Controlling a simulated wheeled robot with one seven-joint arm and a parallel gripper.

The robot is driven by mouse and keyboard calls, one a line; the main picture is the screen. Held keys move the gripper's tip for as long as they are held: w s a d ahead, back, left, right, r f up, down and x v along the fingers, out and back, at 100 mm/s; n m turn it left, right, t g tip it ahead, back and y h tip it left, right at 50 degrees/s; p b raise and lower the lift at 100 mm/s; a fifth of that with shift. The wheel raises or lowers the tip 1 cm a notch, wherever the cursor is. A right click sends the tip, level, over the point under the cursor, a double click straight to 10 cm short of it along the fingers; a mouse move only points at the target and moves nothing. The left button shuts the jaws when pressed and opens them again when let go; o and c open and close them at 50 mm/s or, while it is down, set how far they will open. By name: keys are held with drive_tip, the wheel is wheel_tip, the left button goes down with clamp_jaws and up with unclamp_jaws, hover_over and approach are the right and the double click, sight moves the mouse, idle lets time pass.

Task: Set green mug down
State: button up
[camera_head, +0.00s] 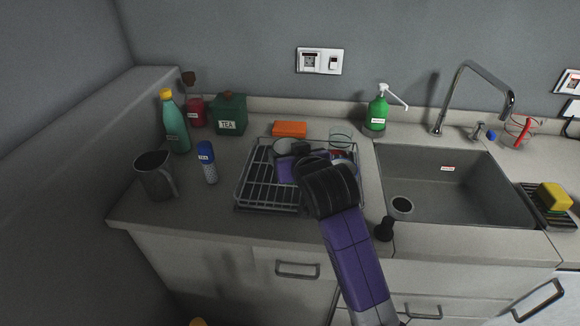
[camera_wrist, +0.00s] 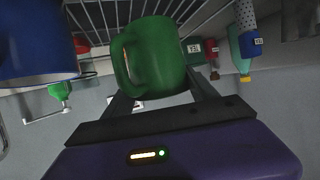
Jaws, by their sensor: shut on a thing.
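The green mug (camera_wrist: 158,52) fills the middle of the wrist view, between the two fingers of my gripper (camera_wrist: 155,88). The gripper is shut on it, and the mug's handle points left in that view. In the head view my gripper is over the right part of the wire dish rack (camera_head: 262,193), and my wrist hides the green mug. Rack wires (camera_wrist: 100,14) show behind the mug in the wrist view. I cannot tell whether the mug touches the rack.
A blue vessel (camera_wrist: 35,45) is close at left in the wrist view. A clear glass (camera_head: 341,137) stands at the rack's back right. The sink (camera_head: 455,195) lies right of the rack. A grey pitcher (camera_head: 153,177) and blue-capped shaker (camera_head: 207,163) stand left.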

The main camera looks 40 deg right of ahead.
drive_tip(key=shift+f, duration=2.1)
drive_tip(key=shift+f, duration=0.3)
drive_tip(key=o, duration=1.7)
